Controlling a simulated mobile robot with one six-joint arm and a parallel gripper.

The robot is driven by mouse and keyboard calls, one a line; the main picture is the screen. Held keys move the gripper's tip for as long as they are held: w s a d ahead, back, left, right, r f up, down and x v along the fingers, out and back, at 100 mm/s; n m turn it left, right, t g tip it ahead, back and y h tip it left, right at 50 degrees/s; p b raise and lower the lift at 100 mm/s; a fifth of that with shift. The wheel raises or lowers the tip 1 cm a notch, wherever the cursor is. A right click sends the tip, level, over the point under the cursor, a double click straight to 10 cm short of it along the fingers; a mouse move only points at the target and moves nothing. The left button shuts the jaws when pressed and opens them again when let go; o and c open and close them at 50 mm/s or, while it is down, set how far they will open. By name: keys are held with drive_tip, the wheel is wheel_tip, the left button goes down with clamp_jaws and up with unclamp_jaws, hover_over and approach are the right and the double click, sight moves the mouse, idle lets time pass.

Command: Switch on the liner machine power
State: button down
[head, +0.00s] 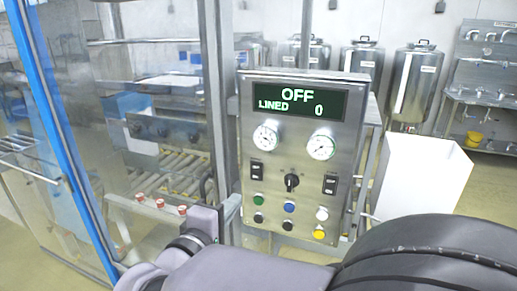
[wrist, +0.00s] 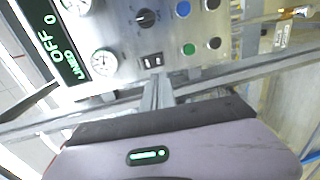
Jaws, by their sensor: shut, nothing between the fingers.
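The liner machine's steel control panel (head: 284,158) faces me, and its display (head: 299,102) reads OFF and LINED 0. A left black rocker switch (head: 256,170), a right rocker switch (head: 330,184) and a black rotary knob (head: 291,182) sit below two gauges. Their labels are too small to read. In the wrist view my gripper (wrist: 157,82) is shut and empty. Its fingertips point at the left rocker switch (wrist: 152,61), very close to it; I cannot tell whether they touch. The knob (wrist: 146,19) is above the tips there.
Green (head: 257,200), blue (head: 289,207), white, black and yellow buttons fill the panel's lower part. A blue-edged clear guard (head: 60,140) stands at left, before a roller conveyor (head: 170,180). A white bin (head: 425,182) stands right of the panel. Steel tanks are behind.

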sight(255, 178)
drive_tip(key=b+x, duration=0.1)
drive_tip(key=x, duration=0.9)
drive_tip(key=shift+w+b, duration=0.2)
drive_tip(key=shift+b, duration=0.15)
